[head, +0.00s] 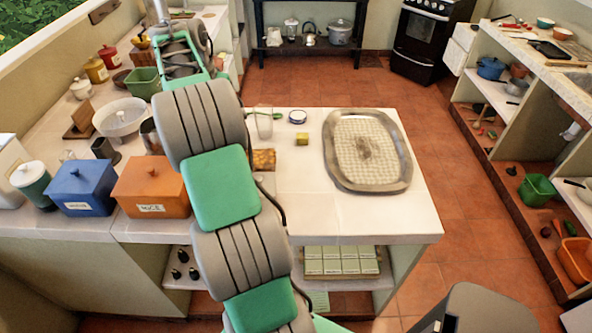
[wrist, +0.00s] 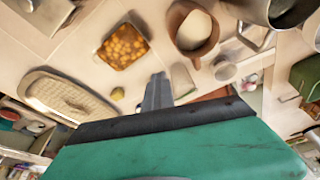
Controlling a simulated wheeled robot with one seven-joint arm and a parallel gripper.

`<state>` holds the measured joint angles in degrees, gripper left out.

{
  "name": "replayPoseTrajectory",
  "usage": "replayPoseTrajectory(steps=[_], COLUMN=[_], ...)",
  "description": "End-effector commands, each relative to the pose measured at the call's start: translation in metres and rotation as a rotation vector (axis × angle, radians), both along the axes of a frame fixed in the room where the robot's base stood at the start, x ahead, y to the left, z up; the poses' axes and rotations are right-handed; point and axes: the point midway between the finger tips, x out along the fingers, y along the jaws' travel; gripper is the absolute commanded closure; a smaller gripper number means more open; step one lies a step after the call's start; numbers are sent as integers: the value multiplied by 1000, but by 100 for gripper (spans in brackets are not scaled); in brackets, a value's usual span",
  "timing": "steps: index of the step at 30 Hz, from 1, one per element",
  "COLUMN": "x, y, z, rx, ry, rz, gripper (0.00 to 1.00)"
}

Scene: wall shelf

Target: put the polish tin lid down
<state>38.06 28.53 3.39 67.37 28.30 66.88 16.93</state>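My gripper (wrist: 157,90) shows in the wrist view as narrow grey fingers close together, pointing at the worktop. I cannot tell whether anything is between them. I cannot make out the polish tin lid for certain in either view. A small round blue-and-white item (head: 297,117) lies on the counter in the head view. It may be the tin or its lid; I cannot tell which. In the head view my arm reaches over the counter and the gripper itself cannot be made out.
An oval metal tray (head: 404,171) fills the counter's right end.

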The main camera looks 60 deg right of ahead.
Motion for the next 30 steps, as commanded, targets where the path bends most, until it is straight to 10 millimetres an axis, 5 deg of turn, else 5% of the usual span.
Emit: replayPoseTrajectory(steps=[3,10,17,30], x=[-41,-113,-140,-141], y=[-69,-142,-161,-161], z=[-13,-40,-51,-52], rx=[3,3,2,2], ry=[4,1,0,1], rz=[-253,-598,-710,-715], gripper=[100,100,100,100])
